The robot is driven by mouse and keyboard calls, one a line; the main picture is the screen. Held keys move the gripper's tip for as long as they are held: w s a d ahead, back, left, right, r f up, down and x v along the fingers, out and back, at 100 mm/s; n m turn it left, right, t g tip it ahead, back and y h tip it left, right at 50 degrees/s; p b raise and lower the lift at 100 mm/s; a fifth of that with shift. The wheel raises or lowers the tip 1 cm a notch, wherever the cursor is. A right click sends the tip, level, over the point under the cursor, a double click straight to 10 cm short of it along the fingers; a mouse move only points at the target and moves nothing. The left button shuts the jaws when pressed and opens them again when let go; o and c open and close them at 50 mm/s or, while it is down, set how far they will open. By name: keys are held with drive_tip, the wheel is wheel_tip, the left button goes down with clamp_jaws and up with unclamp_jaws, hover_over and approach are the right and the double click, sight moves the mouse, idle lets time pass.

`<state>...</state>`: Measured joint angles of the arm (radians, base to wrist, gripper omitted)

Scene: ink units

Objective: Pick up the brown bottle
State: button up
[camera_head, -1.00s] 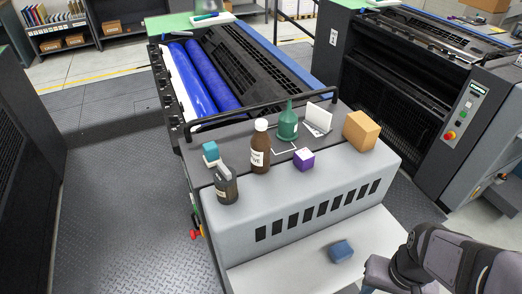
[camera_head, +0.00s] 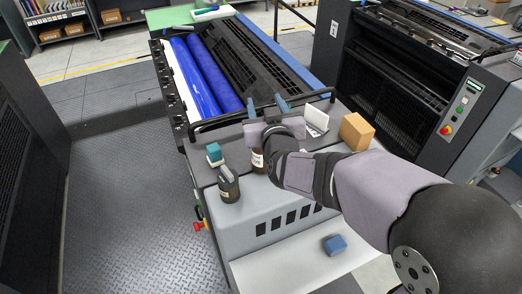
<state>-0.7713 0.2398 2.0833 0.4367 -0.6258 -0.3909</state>
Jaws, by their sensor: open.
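The brown bottle (camera_head: 257,168) stands upright on the machine's grey top. My gripper and wrist hide its white cap and most of its body; a strip of brown and part of its white label show. My gripper (camera_head: 266,101) is open, with its two blue fingers pointing away toward the rollers. It appears in front of and above the bottle in the picture. I cannot tell whether it touches the bottle.
A white card (camera_head: 316,120) and an orange box (camera_head: 356,131) stand to the right. A blue block (camera_head: 335,244) lies on the lower ledge. A black rail (camera_head: 215,124) runs behind.

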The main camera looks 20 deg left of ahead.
drive_tip(key=s+f, duration=0.1)
drive_tip(key=a+f+m+t+b, duration=0.1)
drive_tip(key=s+a+f+m+t+h+b, duration=0.1)
drive_tip(key=shift+s+f, duration=0.25)
drive_tip(key=shift+s, duration=0.05)
drive_tip(key=shift+w+d+f+m+t+h, duration=0.2)
drive_tip(key=shift+d+f+m+t+h, duration=0.3)
drive_tip(key=shift+f+m+h, duration=0.3)
drive_tip(key=shift+w+d+f+m+t+h, duration=0.2)
drive_tip(key=shift+d+f+m+t+h, duration=0.25)
drive_tip(key=shift+f+h, duration=0.4)
drive_tip(key=p+x, duration=0.1)
drive_tip(key=x, duration=0.2)
drive_tip(key=shift+a+f+p, duration=0.1)
drive_tip(key=shift+f+p, duration=0.05)
drive_tip(key=shift+p, duration=0.15)
drive_tip(key=shift+w+a+f, duration=0.15)
drive_tip(key=shift+w+a, duration=0.05)
drive_tip(key=shift+w, duration=0.35)
clamp_jaws()
